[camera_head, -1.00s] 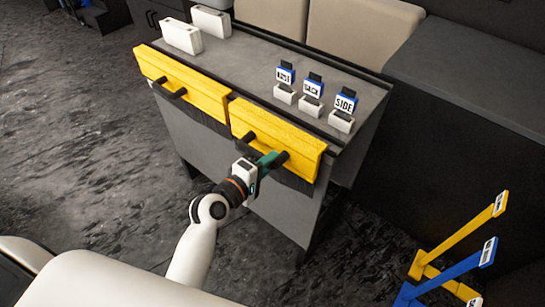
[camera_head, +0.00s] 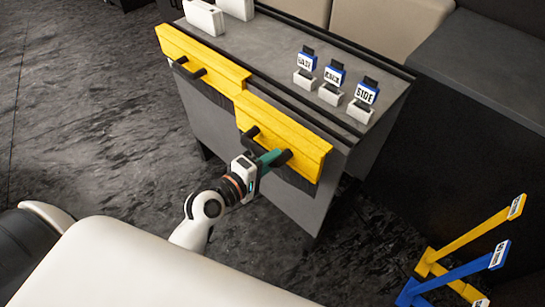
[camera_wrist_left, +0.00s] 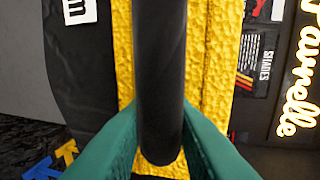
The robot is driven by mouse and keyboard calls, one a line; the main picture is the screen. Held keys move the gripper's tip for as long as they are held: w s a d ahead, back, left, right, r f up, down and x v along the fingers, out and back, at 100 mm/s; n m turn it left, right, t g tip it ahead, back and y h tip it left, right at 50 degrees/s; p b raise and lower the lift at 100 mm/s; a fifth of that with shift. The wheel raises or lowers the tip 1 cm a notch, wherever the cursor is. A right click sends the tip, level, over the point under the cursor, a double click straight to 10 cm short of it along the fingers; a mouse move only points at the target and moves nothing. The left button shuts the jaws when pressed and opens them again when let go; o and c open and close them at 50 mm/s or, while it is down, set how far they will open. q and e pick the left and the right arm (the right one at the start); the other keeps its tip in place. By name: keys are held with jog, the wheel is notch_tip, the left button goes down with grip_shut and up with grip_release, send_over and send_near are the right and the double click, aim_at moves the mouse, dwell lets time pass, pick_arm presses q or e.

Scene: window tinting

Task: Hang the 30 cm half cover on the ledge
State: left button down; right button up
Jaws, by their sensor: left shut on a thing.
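A yellow half cover (camera_head: 285,137) with a black handle and a dark flap is at the right half of the grey cabinet's front. My left gripper (camera_head: 269,159) is shut on its handle. In the left wrist view the teal fingers (camera_wrist_left: 160,150) sit on both sides of the black handle (camera_wrist_left: 160,70), with the yellow cover (camera_wrist_left: 204,60) behind. The held cover stands slightly out from the cabinet's front edge, the ledge (camera_head: 347,138); whether it touches the ledge is unclear. A second yellow cover (camera_head: 205,62) is at the left half. My right gripper is out of view.
Three labelled blocks (camera_head: 333,76) in white holders stand on the cabinet top (camera_head: 275,55). White boxes (camera_head: 204,18) stand at its back left. Yellow and blue stands (camera_head: 470,262) are on the floor at the lower right. The floor left of the cabinet is clear.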

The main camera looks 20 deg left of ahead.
aim_at(285, 134)
pick_arm(q)
jog(key=shift+r, duration=0.1)
notch_tip(285, 134, up, 6)
jog(key=p, duration=0.6)
dwell(1.0)
